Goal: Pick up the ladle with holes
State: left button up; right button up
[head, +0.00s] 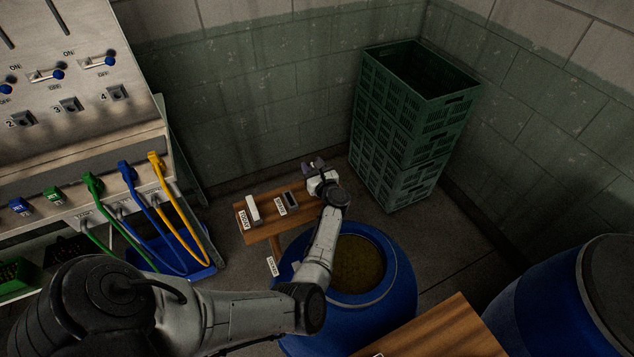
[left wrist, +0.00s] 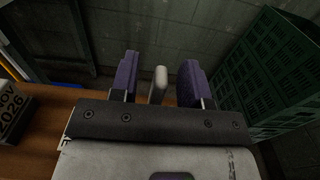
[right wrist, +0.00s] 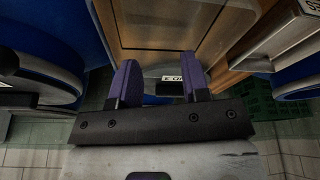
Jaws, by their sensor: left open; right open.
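No ladle with holes can be clearly made out. In the left wrist view a pale, rounded, upright bar (left wrist: 158,84) stands between the purple fingers of my left gripper (left wrist: 158,80); it may be a handle, but I cannot tell what it belongs to. The fingers are open, with a gap on each side of it. In the head view my left gripper (head: 314,168) is at the far right end of the small wooden table (head: 262,232), hiding what is there. My right gripper (right wrist: 160,80) is open and empty in its wrist view; it does not show in the head view.
A white block (head: 253,209) and a small dark device (head: 291,199) lie on the table beside labels. An open blue barrel (head: 405,280) stands below my left arm. Stacked green crates (head: 400,130) stand right of the gripper. A control panel (head: 75,75) with hoses is left.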

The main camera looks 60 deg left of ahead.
pick_arm(q)
grip_shut()
pick_arm(e)
jog(key=shift+d, duration=0.15)
pick_arm(q)
jog(key=shift+r, duration=0.1)
dwell(0.3)
